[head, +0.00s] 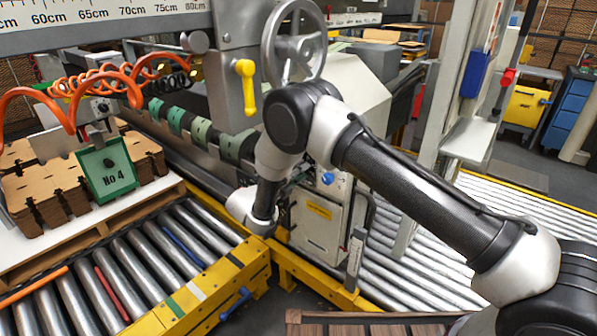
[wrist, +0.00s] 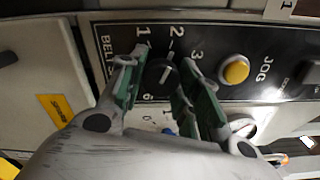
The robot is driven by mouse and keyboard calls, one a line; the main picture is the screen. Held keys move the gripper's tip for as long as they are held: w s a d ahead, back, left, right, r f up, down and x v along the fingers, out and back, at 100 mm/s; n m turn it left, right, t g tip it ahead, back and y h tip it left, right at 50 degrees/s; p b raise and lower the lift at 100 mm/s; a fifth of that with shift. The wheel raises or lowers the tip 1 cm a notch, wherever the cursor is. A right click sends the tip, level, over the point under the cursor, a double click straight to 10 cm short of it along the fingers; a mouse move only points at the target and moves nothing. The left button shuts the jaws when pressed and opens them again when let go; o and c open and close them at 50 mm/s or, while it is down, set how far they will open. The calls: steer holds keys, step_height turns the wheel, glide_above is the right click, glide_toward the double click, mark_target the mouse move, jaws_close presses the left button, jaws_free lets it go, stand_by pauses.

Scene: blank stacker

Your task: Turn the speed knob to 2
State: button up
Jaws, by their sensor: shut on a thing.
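The speed knob (wrist: 158,78) is a dark round dial on a black panel, seen in the wrist view with the numbers 1, 2 and 3 printed around its upper side. A short white mark shows on its face, toward the upper right; its exact setting is hard to read. My gripper (wrist: 162,80) is shut on the knob, one green-padded finger on its left and one on its right. The fingers and palm hide the knob's lower part. In the head view my arm hides the knob and fingers, in front of the pale control cabinet (head: 316,228).
A yellow JOG button (wrist: 236,70) sits right of the knob, close to the right finger. A pale dial (wrist: 243,126) lies below it. Roller conveyors (head: 130,265) with yellow frames flank the cabinet. Stacked brown blanks (head: 45,195) stand at left.

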stand_by(0.4)
steer(key=o, duration=1)
steer(key=shift+o, duration=0.2)
steer(key=v, duration=1.2)
steer(key=shift+a, duration=0.15)
